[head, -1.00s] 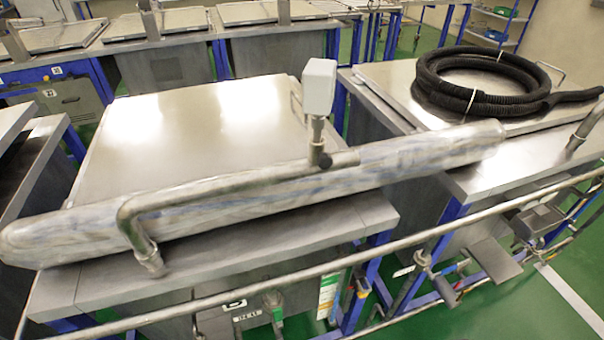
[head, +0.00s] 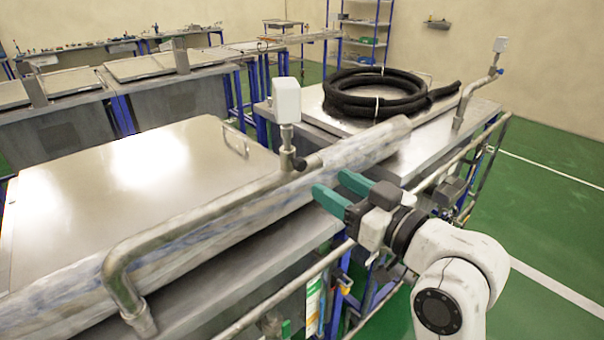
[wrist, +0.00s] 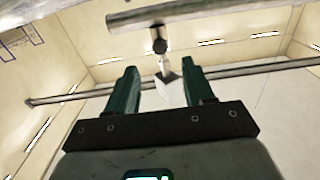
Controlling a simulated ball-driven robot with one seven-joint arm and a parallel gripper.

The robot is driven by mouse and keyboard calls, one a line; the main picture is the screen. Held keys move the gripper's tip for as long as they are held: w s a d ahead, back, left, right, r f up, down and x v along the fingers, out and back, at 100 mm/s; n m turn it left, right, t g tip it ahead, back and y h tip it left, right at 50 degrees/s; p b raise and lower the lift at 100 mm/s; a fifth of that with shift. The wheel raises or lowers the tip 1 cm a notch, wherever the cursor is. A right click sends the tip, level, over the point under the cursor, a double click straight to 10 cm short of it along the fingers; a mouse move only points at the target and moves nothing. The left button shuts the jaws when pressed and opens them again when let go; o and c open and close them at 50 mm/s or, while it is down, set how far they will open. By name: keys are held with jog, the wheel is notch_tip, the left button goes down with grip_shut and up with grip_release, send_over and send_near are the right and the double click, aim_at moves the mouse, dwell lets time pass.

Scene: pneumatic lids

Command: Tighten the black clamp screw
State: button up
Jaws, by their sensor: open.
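The black clamp screw (head: 299,164) is a small dark knob at the end of the steel pipe (head: 215,207), just below the white box (head: 287,100) on its short stem. In the wrist view the dark knob (wrist: 159,46) sits beyond and between the fingertips, with the pipe (wrist: 140,17) above it in the picture. My gripper (head: 332,186) has green fingers, spread apart and empty. It is to the right of the screw and a little lower in the head view, apart from it. The wrist view also shows both fingers of the gripper (wrist: 159,68) with a gap between them.
A rail (head: 300,280) runs in front, close to my arm. A black coiled hose (head: 375,92) lies on the farther lid. Green floor (head: 560,180) is clear on the right.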

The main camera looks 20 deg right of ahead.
aim_at(303, 167)
jog(key=p+x, duration=0.1)
jog(key=x, duration=0.7)
jog(key=shift+f+p, duration=0.1)
jog(key=shift+p, duration=0.3)
jog(key=shift+c, duration=0.4)
grip_shut()
